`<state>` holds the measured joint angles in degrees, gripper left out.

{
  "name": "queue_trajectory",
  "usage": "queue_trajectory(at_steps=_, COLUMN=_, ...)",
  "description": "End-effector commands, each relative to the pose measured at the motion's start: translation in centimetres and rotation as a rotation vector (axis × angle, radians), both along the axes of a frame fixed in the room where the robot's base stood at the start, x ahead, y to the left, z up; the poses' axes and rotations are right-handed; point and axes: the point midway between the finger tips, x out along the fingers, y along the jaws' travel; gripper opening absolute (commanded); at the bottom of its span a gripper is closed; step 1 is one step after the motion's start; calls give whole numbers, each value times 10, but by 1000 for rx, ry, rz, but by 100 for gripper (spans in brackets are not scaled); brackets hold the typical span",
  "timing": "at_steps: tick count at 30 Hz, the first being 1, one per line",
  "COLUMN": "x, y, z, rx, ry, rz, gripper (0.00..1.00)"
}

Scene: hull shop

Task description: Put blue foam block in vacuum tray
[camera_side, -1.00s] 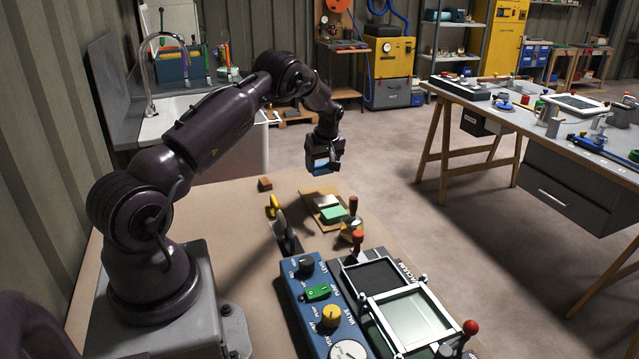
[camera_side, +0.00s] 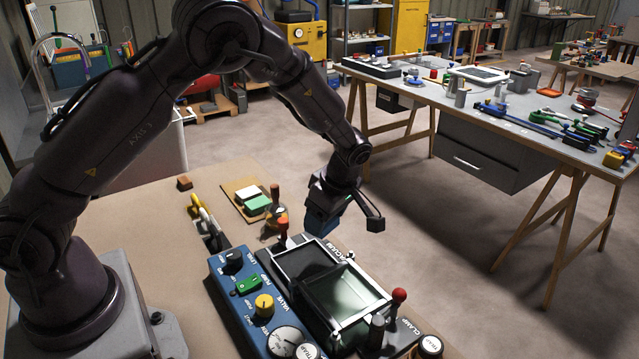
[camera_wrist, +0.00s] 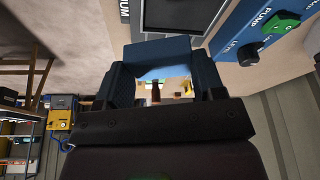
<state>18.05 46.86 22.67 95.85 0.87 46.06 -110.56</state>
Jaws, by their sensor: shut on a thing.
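My gripper (camera_side: 327,203) is shut on the blue foam block (camera_wrist: 158,54), which spans between the two fingers in the wrist view. In the side view the gripper hangs above and behind the vacuum tray (camera_side: 282,258), near its far right corner. The tray is a dark shallow recess with a pale rim, beside a glass-topped frame (camera_side: 345,300) with a clamp. Part of the tray also shows at the top of the wrist view (camera_wrist: 186,27), beyond the block. The block looks clear of the tray. Its underside is hidden.
A red-knobbed lever (camera_side: 283,226) stands at the tray's far edge, and a wooden-handled tool (camera_side: 273,200) is close behind it. A blue control box (camera_side: 250,300) with knobs lies left of the tray. Green and white blocks (camera_side: 257,204) lie on a board. A red-knobbed clamp (camera_side: 398,296) rises at front right.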

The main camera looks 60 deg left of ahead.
Motion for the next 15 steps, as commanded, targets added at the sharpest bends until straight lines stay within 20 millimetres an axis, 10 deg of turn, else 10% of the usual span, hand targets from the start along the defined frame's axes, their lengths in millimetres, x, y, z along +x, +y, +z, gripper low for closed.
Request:
queue_trajectory(at_steps=6, x=-35, y=1, z=-9, rx=0, ry=-1, rz=344, gripper=42)
queue_trajectory(at_steps=15, x=-35, y=0, z=-19, rx=1, ry=-1, rz=459, gripper=42)
